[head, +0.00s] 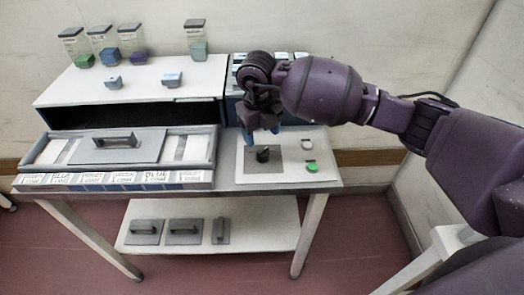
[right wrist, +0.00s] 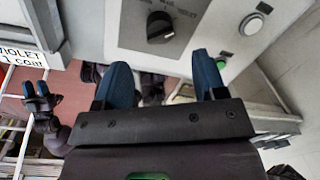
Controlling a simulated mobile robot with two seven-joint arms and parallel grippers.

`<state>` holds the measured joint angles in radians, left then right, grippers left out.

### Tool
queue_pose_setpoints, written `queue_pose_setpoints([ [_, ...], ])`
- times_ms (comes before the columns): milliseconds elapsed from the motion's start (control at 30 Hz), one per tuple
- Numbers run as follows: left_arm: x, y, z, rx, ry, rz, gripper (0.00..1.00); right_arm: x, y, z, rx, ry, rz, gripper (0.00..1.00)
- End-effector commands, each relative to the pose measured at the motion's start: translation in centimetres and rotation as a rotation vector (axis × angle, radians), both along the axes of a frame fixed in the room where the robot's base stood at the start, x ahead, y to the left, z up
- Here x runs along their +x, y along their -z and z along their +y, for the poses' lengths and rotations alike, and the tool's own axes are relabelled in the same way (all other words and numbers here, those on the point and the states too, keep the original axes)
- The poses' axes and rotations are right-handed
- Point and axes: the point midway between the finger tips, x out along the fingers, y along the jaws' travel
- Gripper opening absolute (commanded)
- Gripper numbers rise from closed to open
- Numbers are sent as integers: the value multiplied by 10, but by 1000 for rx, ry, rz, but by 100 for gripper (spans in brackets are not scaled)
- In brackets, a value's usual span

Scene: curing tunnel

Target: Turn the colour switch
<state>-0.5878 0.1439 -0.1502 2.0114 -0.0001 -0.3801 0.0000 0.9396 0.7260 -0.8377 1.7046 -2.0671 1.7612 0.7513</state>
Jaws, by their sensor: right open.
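The colour switch, a black rotary knob (head: 262,155), stands on a pale control panel (head: 285,178) at the right end of the bench. It also shows in the right wrist view as a round knob with a ridge (right wrist: 160,27). My right gripper (head: 263,138) is just above and behind the knob in the head view. In the right wrist view its two blue fingers (right wrist: 162,80) are apart with nothing between them, and the knob lies beyond their tips. A blue-tipped gripper, seemingly my left one (right wrist: 36,90), shows small at the left; its opening is unclear.
A green button (head: 312,168) and a white round button (head: 307,144) sit to the knob's right. A long tray with a handled lid (head: 118,148) lies left of the panel, before the white tunnel housing (head: 140,82). Several jars stand on top. Handled plates (head: 184,231) lie on the lower shelf.

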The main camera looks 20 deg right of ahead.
Motion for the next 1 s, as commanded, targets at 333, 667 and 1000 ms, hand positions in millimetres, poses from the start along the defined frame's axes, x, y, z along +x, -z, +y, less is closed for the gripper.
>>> queue_pose_setpoints([
  [333,-2,6,0,0,0,7,43,0,58,-3,1,-1,2,65],
  [667,3,2,-1,-1,3,-7,43,1,73,-4,0,-1,-1,65],
  [1000,2,4,-1,0,3,-1,43,1,73,-4,1,-2,-1,45],
])
